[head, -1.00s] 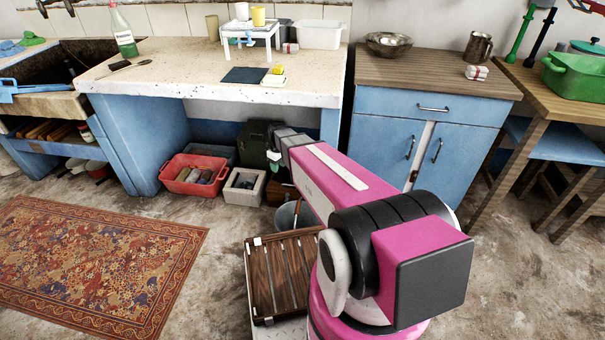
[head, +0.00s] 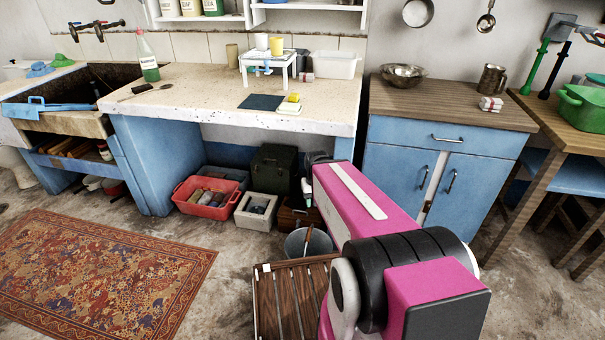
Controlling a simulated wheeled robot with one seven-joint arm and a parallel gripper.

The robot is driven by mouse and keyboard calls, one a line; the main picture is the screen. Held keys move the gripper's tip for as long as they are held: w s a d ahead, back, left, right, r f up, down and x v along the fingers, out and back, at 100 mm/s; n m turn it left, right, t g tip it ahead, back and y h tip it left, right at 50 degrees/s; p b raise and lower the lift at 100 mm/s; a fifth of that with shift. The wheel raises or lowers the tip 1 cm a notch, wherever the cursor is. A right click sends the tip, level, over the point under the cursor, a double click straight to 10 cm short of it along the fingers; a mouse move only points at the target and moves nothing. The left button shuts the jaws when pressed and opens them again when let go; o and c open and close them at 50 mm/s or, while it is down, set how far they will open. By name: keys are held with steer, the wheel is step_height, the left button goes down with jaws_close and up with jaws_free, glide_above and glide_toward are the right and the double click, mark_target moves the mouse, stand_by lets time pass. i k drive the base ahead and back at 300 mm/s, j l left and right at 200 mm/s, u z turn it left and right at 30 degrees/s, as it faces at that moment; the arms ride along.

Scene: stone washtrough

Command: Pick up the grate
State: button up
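I cannot make out a grate for certain in the head view. A stone trough (head: 68,122) with a dark basin stands at the left, and the bottom of its basin is hard to see. My gripper (head: 307,190) is at the far end of my pink arm, low in front of the blue worktop unit. Only a small part of it shows past the arm, so its fingers and anything between them cannot be made out.
A slatted wooden tray (head: 262,305) is beside my arm's base. A bucket (head: 296,246), a red tub (head: 207,210) and a stone block (head: 256,228) stand on the floor. A white rack (head: 244,76) stands on the worktop (head: 200,100). A rug (head: 95,270) covers the left floor.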

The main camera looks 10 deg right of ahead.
mark_target(299, 200)
steer(key=l+u, duration=0.75)
steer(key=k+l, duration=0.05)
steer(key=l, duration=0.05)
